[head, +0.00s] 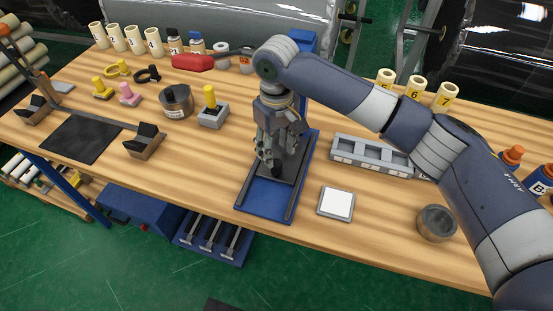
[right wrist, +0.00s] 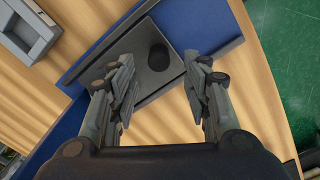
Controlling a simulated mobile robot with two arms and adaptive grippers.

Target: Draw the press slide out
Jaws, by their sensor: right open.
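The press has a blue base (head: 262,209) near the front edge of the table, with a blue column behind my arm. Its dark grey slide (head: 291,170) lies flat between the rails. A black round knob (right wrist: 158,57) stands on the slide; it shows partly under the fingers in the head view (head: 277,171). My right gripper (head: 270,158) points down over the slide. In the right wrist view the open gripper (right wrist: 160,68) has a finger on each side of the knob, with gaps visible. Contact with the slide cannot be told. My left gripper is out of view.
Right of the press are a white-topped square pad (head: 337,203), a grey slotted tray (head: 372,157) and a dark round tin (head: 436,223). Left are a grey block with a yellow handle (head: 212,113) and another tin (head: 176,101).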

